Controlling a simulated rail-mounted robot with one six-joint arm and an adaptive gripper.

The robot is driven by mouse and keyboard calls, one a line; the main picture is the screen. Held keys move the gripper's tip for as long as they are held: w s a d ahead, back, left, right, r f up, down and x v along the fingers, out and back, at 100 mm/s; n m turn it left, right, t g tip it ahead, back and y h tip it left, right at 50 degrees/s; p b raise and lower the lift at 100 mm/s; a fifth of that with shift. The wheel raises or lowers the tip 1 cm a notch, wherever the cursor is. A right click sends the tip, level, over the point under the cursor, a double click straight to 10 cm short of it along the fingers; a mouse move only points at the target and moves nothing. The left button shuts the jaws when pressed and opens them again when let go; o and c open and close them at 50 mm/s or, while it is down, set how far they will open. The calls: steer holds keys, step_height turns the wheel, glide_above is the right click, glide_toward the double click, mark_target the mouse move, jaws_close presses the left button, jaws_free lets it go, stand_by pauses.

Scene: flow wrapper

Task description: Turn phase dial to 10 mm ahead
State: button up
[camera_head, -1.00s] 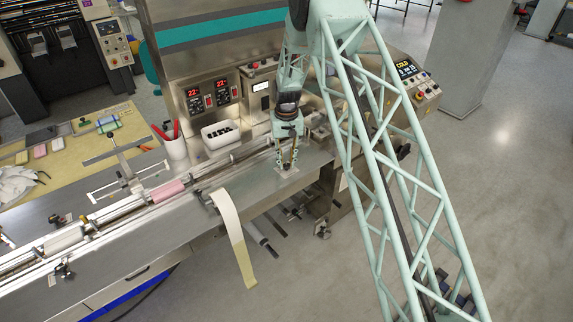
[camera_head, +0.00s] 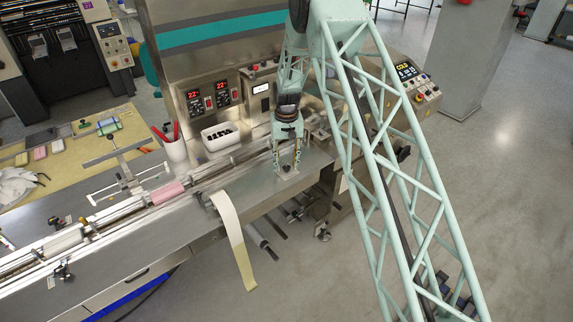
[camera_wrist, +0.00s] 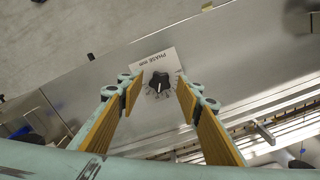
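The phase dial (camera_wrist: 158,82) is a black knob with a white pointer on a pale plate (camera_wrist: 156,61) marked "PHASE mm". In the wrist view it lies between and beyond my fingertips, and a gap shows on each side of it. The scale figures are too small to read. My gripper (camera_wrist: 157,90) is open above the dial, with its yellow-brown pads apart and nothing between them. In the head view my gripper (camera_head: 286,168) points down at the plate (camera_head: 286,173) on the steel table; the knob is hidden there or too small to tell.
The steel table's front edge lies close to the plate. A paper strip (camera_head: 233,240) hangs over that edge to the left. The conveyor rail with a pink pack (camera_head: 168,192) runs behind. A white bin (camera_head: 220,135) and a control box (camera_head: 262,100) stand behind my gripper.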

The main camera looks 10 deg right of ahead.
mark_target(287, 167)
steer(key=shift+r, duration=0.15)
step_height(287, 167, up, 12)
stand_by(0.7)
stand_by(0.4)
steer(key=s+r+t+b, duration=0.1)
steer(key=s+r+b, duration=0.1)
steer(key=s+r, duration=0.55)
steer(key=s+r+b, duration=0.1)
steer(key=s+r, duration=0.4)
steer(key=r, duration=0.6)
steer(key=s+r+t+b, duration=0.1)
steer(key=s+r, duration=0.4)
steer(key=s, duration=0.2)
steer(key=s+r+b, duration=0.2)
steer(key=s+r, duration=0.3)
steer(key=s, duration=0.3)
steer(key=s+r+t+b, duration=0.1)
steer(key=s+r+b, duration=0.2)
steer(key=s, duration=1.5)
steer(key=s+f+b, duration=0.1)
steer(key=s+f, duration=0.1)
steer(key=s, duration=0.7)
steer(key=s+f+t+b, duration=0.1)
steer(key=s+f, duration=0.1)
steer(key=s, duration=0.8)
steer(key=shift+d+f+n, duration=0.15)
steer(key=shift+f+n, duration=0.25)
